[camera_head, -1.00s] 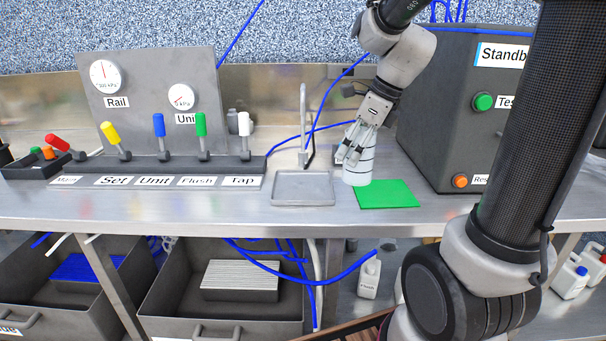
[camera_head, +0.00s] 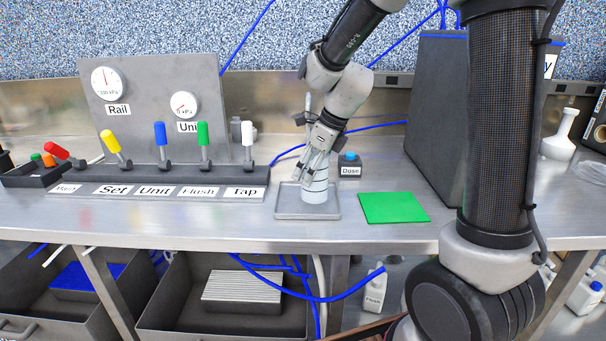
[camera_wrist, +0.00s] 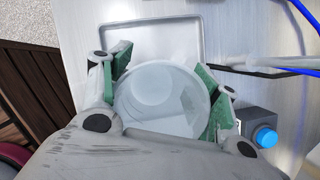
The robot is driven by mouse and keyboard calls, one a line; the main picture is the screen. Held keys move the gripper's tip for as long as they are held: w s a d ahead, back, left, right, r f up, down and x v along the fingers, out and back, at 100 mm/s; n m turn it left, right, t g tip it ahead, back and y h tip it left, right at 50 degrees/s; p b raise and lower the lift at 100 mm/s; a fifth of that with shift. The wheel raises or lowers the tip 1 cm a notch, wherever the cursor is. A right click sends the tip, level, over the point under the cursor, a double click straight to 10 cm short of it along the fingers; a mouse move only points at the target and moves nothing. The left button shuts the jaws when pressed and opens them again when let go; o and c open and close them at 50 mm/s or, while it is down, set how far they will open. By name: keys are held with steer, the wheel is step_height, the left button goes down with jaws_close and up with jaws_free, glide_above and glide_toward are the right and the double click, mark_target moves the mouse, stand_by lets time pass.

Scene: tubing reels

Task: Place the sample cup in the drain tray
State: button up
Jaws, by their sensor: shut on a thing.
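The sample cup (camera_head: 315,190) is a white, translucent cup with dark rings, upright over the right part of the drain tray. The drain tray (camera_head: 290,213) is a shallow grey metal tray on the bench. My gripper (camera_head: 317,165) is shut on the cup from above. In the wrist view the cup's round opening (camera_wrist: 165,98) lies between the green-padded fingers of my gripper (camera_wrist: 165,90), and the tray's rim (camera_wrist: 150,22) shows beyond it. Whether the cup's base touches the tray floor I cannot tell.
A green mat (camera_head: 394,207) lies empty to the right of the tray. A Dose box with a blue button (camera_head: 349,163) stands behind, right of the cup. The tap (camera_head: 308,115) rises behind my gripper. A lever panel (camera_head: 160,170) is at the left.

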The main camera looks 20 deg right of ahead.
steer(key=shift+w+a+f, duration=0.65)
steer(key=shift+a+f, duration=0.1)
steer(key=shift+f, duration=0.15)
steer(key=shift+f, duration=0.1)
steer(key=o, duration=1.1)
